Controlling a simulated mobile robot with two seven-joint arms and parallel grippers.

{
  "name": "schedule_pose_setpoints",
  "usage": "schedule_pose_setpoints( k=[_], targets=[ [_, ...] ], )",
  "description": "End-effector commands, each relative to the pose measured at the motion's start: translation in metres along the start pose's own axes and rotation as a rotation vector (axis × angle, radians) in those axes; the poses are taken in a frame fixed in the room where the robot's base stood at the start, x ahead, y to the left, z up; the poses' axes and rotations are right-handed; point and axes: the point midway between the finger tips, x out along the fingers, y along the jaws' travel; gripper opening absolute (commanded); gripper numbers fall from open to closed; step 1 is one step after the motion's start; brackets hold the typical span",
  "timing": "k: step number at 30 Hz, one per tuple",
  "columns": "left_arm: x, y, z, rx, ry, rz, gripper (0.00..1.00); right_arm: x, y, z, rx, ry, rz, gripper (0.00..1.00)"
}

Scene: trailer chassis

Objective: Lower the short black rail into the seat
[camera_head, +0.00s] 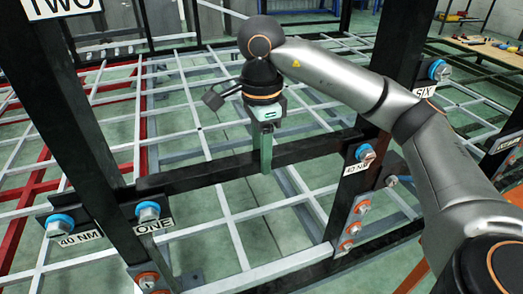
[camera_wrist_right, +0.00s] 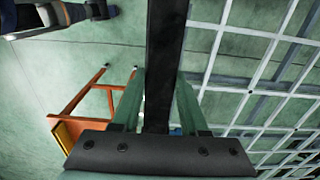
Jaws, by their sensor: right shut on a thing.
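The short black rail (camera_head: 215,169) runs level between the left black post (camera_head: 85,130) and the right black upright (camera_head: 352,190). My right gripper (camera_head: 266,155) comes down from above and is shut on the rail near its middle. In the right wrist view the rail (camera_wrist_right: 165,60) passes between the two green fingers (camera_wrist_right: 158,105). The rail's left end is close to the post beside the ONE label (camera_head: 154,224); its right end is close to the bracket above the 40 NM label (camera_head: 357,168). I cannot tell whether either end touches a seat. My left gripper is out of view.
Blue-collared bolts (camera_head: 147,211) and orange-ringed bolts (camera_head: 352,229) stick out of the posts. A light grey lattice (camera_head: 220,215) lies behind and below the rail. A red frame (camera_head: 30,185) stands at left. A wooden workbench (camera_head: 485,50) is at far right.

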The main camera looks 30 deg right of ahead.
Motion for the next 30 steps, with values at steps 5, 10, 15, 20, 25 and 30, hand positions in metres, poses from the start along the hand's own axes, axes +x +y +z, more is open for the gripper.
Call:
schedule_pose_setpoints(
  k=[5,10,15,20,25,30],
  targets=[
    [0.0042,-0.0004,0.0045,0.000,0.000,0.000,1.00,0.0059,-0.0004,0.0001,0.000,-0.003,-0.004,0.00],
    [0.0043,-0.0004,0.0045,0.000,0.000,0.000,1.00,0.0062,-0.0004,0.0001,0.000,-0.002,-0.004,0.00],
    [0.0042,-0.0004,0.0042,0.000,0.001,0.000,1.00,0.0061,-0.0004,0.0001,0.001,-0.002,-0.004,0.00],
    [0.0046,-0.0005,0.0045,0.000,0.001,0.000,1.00,0.0067,-0.0004,0.0001,0.001,-0.002,-0.004,0.00],
    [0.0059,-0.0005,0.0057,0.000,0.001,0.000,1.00,0.0089,-0.0004,0.0001,0.001,-0.002,-0.004,0.00],
    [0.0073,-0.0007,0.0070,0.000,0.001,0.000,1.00,0.0113,-0.0004,0.0001,0.001,-0.002,-0.004,0.00]
  ],
)
